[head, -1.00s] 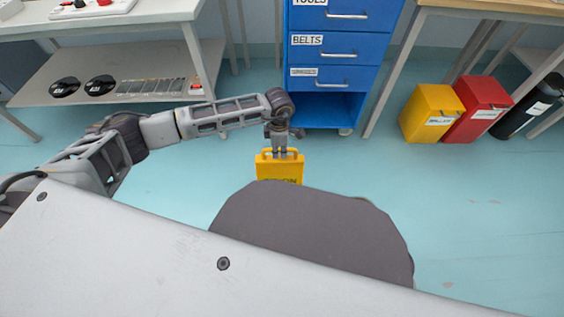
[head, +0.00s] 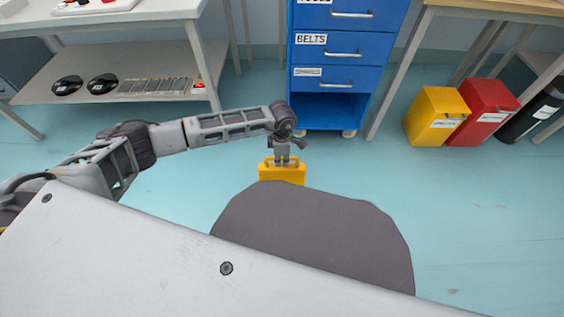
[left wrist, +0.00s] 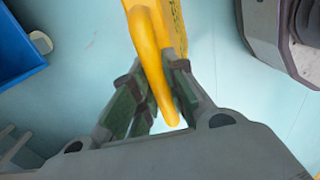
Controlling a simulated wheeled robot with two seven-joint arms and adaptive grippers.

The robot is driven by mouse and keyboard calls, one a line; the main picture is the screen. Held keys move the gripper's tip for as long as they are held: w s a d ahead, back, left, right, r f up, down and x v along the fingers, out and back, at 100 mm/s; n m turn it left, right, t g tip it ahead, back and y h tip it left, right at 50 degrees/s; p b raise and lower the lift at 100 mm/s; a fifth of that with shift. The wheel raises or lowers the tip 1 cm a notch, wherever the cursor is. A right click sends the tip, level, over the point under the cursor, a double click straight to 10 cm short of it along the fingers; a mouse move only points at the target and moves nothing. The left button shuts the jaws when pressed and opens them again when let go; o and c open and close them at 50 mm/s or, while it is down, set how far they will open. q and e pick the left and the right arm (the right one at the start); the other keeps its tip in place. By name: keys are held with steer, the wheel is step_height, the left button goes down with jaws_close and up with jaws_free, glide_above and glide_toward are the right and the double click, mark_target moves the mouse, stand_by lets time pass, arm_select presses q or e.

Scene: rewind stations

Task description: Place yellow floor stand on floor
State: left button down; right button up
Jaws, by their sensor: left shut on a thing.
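The yellow floor stand (head: 282,175) shows just beyond my own dark base in the head view. Its lower part is hidden behind that base. My left gripper (head: 283,160) is above it, shut on its top handle. In the left wrist view, the yellow handle (left wrist: 150,60) runs between the two fingers of my left gripper (left wrist: 155,100), with the blue-green floor beyond. I cannot tell whether the stand's lower edge touches the floor. My right gripper is in neither view.
A blue drawer cabinet (head: 338,75) on casters stands ahead, its bottom shelf open. A bench with a lower shelf (head: 125,65) is at left. A yellow bin (head: 436,116), a red bin (head: 485,111) and a black cylinder (head: 530,110) stand at right. The floor (head: 470,200) at right is clear.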

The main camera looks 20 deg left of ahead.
arm_select(q)
steer(key=shift+f, duration=0.55)
steer(key=c, duration=1.4)
jaws_free()
steer(key=shift+f, duration=0.15)
steer(key=shift+c, duration=0.2)
